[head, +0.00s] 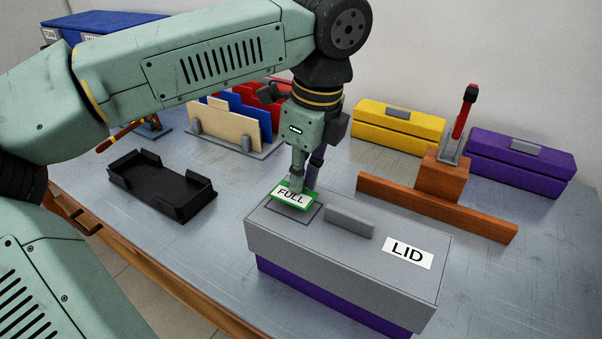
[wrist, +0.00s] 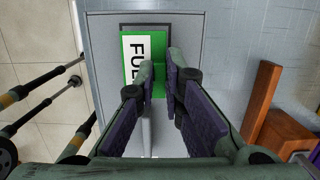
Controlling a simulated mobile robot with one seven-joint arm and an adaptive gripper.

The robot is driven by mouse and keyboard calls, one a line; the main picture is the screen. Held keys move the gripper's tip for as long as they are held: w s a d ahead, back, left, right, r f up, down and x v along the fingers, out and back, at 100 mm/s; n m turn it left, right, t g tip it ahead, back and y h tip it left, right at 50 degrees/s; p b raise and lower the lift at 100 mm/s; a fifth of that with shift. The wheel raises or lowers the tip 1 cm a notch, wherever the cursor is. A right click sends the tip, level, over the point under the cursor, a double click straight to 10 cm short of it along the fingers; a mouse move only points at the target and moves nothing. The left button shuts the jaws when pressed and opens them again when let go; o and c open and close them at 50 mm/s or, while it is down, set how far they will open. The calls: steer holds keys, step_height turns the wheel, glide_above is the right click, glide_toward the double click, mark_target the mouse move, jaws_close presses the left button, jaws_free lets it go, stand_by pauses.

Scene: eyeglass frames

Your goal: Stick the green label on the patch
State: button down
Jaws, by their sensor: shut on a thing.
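The green label (head: 291,196), with a white panel reading FULL, is over the left end of a grey lid (head: 370,255) marked LID. The patch (head: 303,214) is a dark-outlined rectangle on the lid; its near and right parts show, and the label hides the rest. The wrist view shows the label (wrist: 132,62) with a dark strip of the patch (wrist: 160,27) beyond its top edge. My gripper (head: 303,182) points down, shut on the label's raised part, also seen in the wrist view (wrist: 160,80). I cannot tell whether the label touches the lid.
The lid has a grey handle (head: 349,221) right of the patch and sits on a purple box (head: 330,300). A brown wooden bar (head: 435,207) lies behind it. A black tray (head: 162,186) is at left, and dividers (head: 232,122) stand behind.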

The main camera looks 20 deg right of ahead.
mark_target(308, 191)
steer(key=shift+f+b, duration=1.25)
steer(key=c, duration=1.6)
jaws_free()
steer(key=shift+s+d+r+p, duration=0.1)
steer(key=shift+s+r+p, duration=0.05)
steer(key=shift+r+p, duration=0.9)
steer(key=shift+s+d+r+p, duration=0.15)
steer(key=shift+r+p, duration=0.5)
steer(key=shift+r, duration=0.65)
steer(key=shift+s+d+r+p, duration=0.1)
steer(key=shift+r+p, duration=0.75)
steer(key=shift+r, duration=0.35)
